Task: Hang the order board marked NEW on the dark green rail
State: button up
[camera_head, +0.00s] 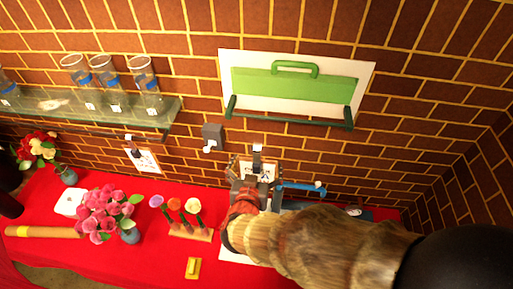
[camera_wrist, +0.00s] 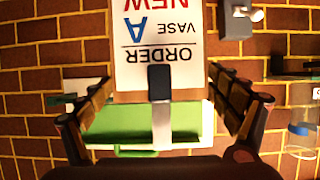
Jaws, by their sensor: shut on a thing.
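The order board marked NEW (camera_wrist: 155,35) is white with black, blue and red print, reading ORDER, VASE, A and NEW upside down in the wrist view. My gripper (camera_wrist: 162,85) has its fingers on both sides of a black and grey tab on the board. In the head view my gripper (camera_head: 254,175) and the board (camera_head: 264,170) are in front of the brick wall, below the dark green rail (camera_head: 290,122). The board's contact with the fingers is partly hidden.
Another board (camera_head: 144,161) hangs under the glass shelf (camera_head: 60,104) holding jars.

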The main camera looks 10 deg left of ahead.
jog(key=shift+s+a+r, duration=0.15)
jog(key=shift+a+r, duration=0.05)
jog(key=shift+r, duration=0.1)
jog(key=shift+w+f+b, duration=0.1)
jog(key=shift+w+b, duration=0.35)
jog(key=shift+w, duration=0.7)
jog(key=w+r+b+x, duration=0.1)
jog(key=b+x, duration=0.5)
jog(key=x, duration=0.7)
jog(key=shift+w+r, duration=0.3)
jog(key=shift+r, duration=0.15)
jog(key=shift+a, duration=0.1)
jog(key=o, duration=1.4)
